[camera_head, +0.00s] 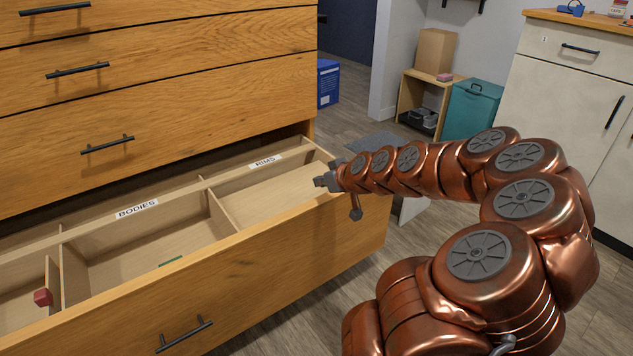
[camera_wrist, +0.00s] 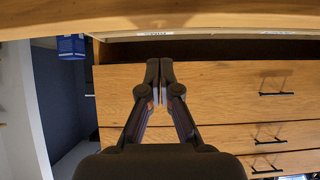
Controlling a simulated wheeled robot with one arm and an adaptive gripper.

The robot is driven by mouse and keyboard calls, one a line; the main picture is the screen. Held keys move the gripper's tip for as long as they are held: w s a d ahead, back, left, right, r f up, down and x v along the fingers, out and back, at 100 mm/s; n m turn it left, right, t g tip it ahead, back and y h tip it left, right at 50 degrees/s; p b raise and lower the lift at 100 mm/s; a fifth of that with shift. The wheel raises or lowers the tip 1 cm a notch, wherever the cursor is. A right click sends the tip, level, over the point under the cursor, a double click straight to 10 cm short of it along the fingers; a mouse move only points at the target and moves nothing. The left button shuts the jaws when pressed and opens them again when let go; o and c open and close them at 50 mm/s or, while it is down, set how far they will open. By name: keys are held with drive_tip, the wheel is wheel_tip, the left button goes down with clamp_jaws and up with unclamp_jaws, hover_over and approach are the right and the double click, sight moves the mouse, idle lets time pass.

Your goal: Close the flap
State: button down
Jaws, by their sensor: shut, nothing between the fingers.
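The open bottom drawer (camera_head: 290,240) has compartments labelled BODIES (camera_head: 137,209) and RIMS (camera_head: 265,161). A small upright wooden panel with a red knob (camera_head: 43,297) stands in the left compartment; it may be the flap, but I cannot tell for sure. My gripper (camera_head: 325,181) is over the right end of the drawer, by the RIMS compartment, far to the right of the red knob. In the wrist view my gripper (camera_wrist: 160,80) is shut and empty, its dark fingers together. The red knob does not show in the wrist view.
Closed drawers with black handles (camera_head: 107,144) rise above the open one. A green item (camera_head: 171,261) lies in the BODIES compartment. A blue box (camera_head: 328,83), a teal bin (camera_head: 470,108) and a white cabinet (camera_head: 567,110) stand behind.

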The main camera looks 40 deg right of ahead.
drive_tip(key=v, duration=0.8)
drive_tip(key=s+a+r+n+g+y+p, duration=0.1)
drive_tip(key=s+a+r+g+y+p, duration=0.15)
drive_tip(key=a+r+p, duration=0.75)
drive_tip(key=s+a+r+n+g+y+p, duration=0.1)
drive_tip(key=s+a+r+g+p, duration=0.25)
drive_tip(key=a+r+p, duration=0.6)
drive_tip(key=s+a+r+g+h+p, duration=0.1)
drive_tip(key=s+a+r+g+p, duration=0.2)
drive_tip(key=s+a+r+p, duration=0.3)
drive_tip(key=s+a+r+m+g+h+p, duration=0.1)
drive_tip(key=s+a+r+g+p, duration=0.2)
drive_tip(key=s+r+p, duration=0.9)
wheel_tip(320, 180, up, 3)
drive_tip(key=a+p, duration=0.3)
drive_tip(key=p, duration=0.4)
drive_tip(key=shift+s+g, duration=0.35)
drive_tip(key=shift+g, duration=0.05)
